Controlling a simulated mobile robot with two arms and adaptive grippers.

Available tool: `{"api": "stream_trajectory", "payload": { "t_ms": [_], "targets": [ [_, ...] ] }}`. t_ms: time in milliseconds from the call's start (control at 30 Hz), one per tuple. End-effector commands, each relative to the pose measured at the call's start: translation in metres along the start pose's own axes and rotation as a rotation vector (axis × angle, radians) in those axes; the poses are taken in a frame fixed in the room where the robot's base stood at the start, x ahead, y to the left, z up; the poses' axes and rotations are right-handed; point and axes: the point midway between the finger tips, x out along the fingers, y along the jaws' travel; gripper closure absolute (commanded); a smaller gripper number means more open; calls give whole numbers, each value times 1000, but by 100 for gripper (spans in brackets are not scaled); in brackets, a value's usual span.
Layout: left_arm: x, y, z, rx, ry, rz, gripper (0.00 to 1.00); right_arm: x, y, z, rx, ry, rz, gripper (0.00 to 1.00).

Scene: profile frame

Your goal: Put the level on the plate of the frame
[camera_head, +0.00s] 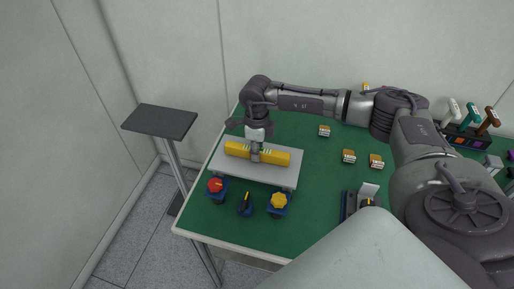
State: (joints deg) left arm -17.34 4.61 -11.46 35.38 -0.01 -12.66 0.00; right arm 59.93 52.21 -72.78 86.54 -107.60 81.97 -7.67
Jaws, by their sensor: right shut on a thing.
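The level (274,157) is a yellow bar lying lengthwise across the middle of the plate of the frame. The plate (230,172) is a flat light grey slab raised over the green table. My right gripper (256,156) points down from above and is shut around the middle of the level. The level appears to lie on or just above the plate; I cannot tell whether it touches. My left gripper is not in view.
A red knob (215,185), a dark knob (245,204) and a yellow knob (279,201) stand along the plate's front. Several small blocks (349,156) lie right on the green table (310,208). A dark stand (160,121) is at left.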

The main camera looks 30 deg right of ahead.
Motion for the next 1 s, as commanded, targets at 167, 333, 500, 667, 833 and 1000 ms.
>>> {"api": "stream_trajectory", "payload": {
  "t_ms": [167,333,500,667,833,1000],
  "targets": [
    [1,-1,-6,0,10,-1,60,0,0,0,0,-1,0,100],
    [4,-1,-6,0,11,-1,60,3,0,0,0,-1,0,67],
    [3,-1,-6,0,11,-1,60,3,0,0,0,0,0,48],
    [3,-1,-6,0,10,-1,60,3,0,0,0,-1,0,48],
    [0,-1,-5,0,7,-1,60,-3,0,0,0,-2,0,48],
    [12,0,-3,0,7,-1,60,-27,0,1,-1,-5,-3,48]
  ]
}}
